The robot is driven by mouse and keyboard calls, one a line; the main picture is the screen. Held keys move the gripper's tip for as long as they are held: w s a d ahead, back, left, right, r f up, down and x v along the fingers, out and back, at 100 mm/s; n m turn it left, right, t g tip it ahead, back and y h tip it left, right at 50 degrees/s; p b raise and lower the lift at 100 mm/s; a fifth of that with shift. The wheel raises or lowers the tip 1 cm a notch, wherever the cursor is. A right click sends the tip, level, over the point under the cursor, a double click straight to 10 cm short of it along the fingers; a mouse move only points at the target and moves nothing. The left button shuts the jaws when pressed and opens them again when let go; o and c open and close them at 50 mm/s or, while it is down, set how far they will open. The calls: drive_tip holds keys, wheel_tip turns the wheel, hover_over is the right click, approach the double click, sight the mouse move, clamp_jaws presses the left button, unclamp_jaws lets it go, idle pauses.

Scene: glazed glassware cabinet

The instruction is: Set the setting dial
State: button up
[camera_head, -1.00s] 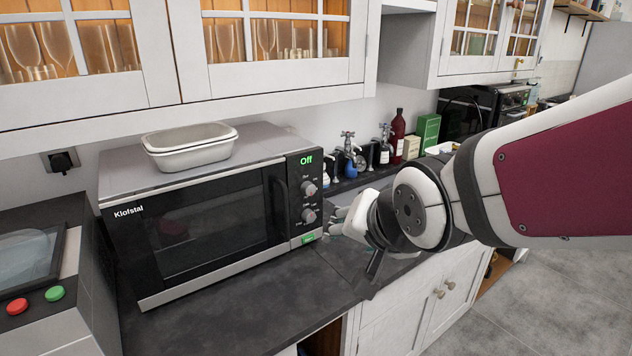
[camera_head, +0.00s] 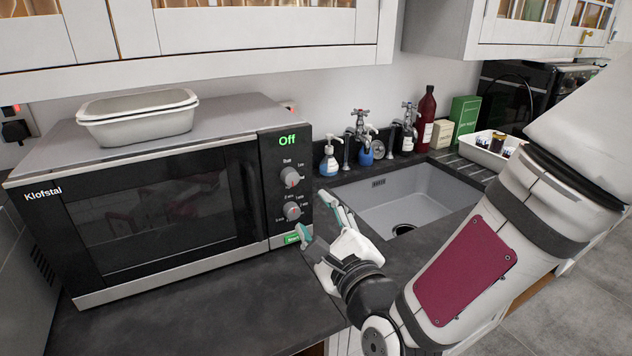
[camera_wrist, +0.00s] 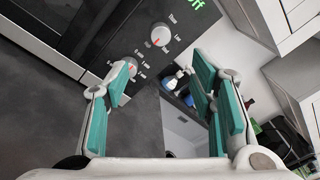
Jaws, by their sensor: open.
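The black microwave (camera_head: 165,200) has a control panel on its right side, with a lit green "Off" display (camera_head: 288,140). Below the display are an upper dial (camera_head: 290,177) and a lower dial (camera_head: 291,211), both silver-grey with printed scales. I cannot tell which one is the setting dial. My gripper (camera_head: 322,220) is open and empty, just right of and in front of the panel, near the lower dial's height. In the wrist view the upper dial (camera_wrist: 161,36) is clear, and the lower dial (camera_wrist: 130,66) is partly covered by the left finger.
A green-lit start button (camera_head: 291,239) sits at the panel's bottom. A white dish (camera_head: 140,118) rests on the microwave. Right of it are a grey sink (camera_head: 400,195), taps, soap bottles and a red bottle (camera_head: 426,118). Wall cabinets hang above.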

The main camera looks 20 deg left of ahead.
sight(293, 180)
drive_tip(key=b+x, duration=0.2)
drive_tip(key=b, duration=0.4)
drive_tip(key=shift+w+a+f, duration=0.1)
drive_tip(key=shift+w+a, duration=0.1)
drive_tip(key=shift+w, duration=0.15)
drive_tip(key=x, duration=1.1)
drive_tip(key=c, duration=1.2)
